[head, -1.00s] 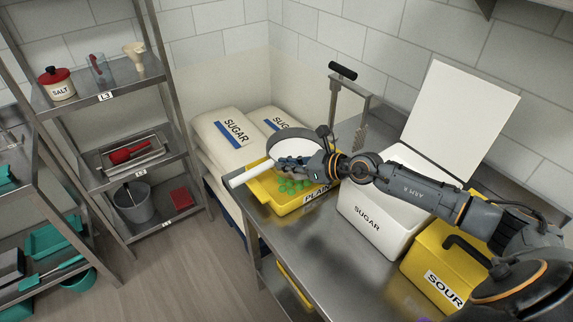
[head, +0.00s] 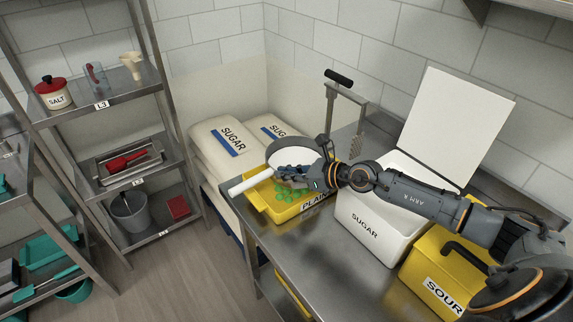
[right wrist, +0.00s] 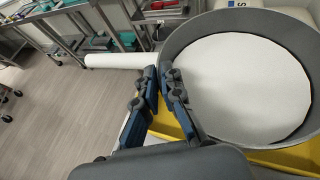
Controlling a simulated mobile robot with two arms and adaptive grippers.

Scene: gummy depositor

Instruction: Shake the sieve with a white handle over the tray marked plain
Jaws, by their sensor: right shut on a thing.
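My right gripper (head: 292,174) is shut on the sieve, near where the handle meets the round rim. In the right wrist view the sieve's grey rim surrounds a white inside (right wrist: 240,88), and the white handle (right wrist: 115,61) sticks out to the left beyond the fingers. Part of the tray is hidden by the sieve and gripper. My left gripper is in neither view.
An open white SUGAR box (head: 364,228) stands right of the tray, then a yellow SOUR box (head: 438,275). A metal stand with a black handle (head: 338,78) rises behind. Sugar sacks (head: 218,137) lie beyond the tray. A shelf rack (head: 105,102) stands at left.

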